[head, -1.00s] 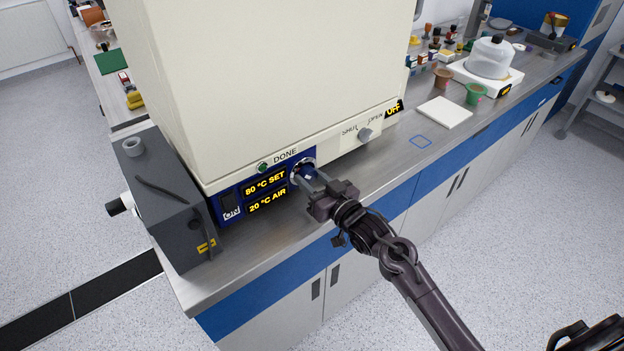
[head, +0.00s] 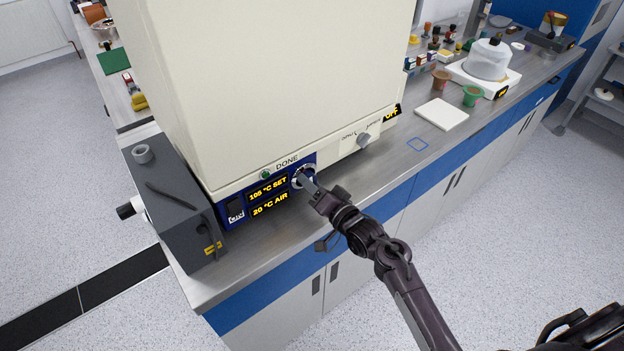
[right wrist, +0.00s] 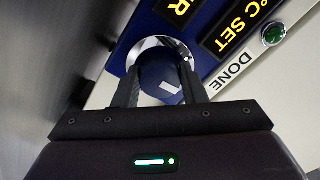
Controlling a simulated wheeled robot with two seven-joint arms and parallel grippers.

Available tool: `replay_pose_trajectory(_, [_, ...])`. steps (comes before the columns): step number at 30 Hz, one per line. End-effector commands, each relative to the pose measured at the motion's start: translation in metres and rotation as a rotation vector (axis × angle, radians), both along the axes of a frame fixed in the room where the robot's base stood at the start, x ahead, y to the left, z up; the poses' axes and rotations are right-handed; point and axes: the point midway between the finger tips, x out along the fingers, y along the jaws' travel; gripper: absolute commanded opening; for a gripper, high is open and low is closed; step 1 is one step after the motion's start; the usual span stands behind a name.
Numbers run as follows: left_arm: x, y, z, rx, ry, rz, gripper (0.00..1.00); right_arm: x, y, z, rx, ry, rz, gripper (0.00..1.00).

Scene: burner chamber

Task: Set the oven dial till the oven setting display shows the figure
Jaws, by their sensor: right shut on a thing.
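The oven (head: 260,90) is a large cream box on the bench with a blue control panel at its lower front. The oven setting display (head: 268,189) reads 105 °C SET in yellow. The air display (head: 270,205) below it reads 20 °C AIR. The oven dial (head: 301,174) is right of the displays. In the right wrist view the dial (right wrist: 162,78) is dark blue with a white mark and a silver ring. My right gripper (head: 311,184) is shut on the dial, one finger on each side. My left gripper is not in view.
A green lamp (head: 266,175) beside DONE is above the displays. Another knob (head: 363,140) is to the right. A grey box (head: 180,205) stands left of the oven. A white tile (head: 442,114) lies right on the bench.

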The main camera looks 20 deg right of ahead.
Motion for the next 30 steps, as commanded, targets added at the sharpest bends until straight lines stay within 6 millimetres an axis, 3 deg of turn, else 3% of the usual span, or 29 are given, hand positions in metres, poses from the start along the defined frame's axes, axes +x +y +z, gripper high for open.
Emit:
replay_pose_trajectory(12, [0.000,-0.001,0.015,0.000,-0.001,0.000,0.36,0.000,0.000,0.001,0.189,0.069,-0.001,0.15])
replay_pose_trajectory(29, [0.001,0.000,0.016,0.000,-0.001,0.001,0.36,0.000,0.000,0.001,0.218,0.079,-0.001,0.15])
replay_pose_trajectory(30, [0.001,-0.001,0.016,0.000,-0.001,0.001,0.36,0.000,0.000,0.001,0.218,0.079,-0.001,0.39])
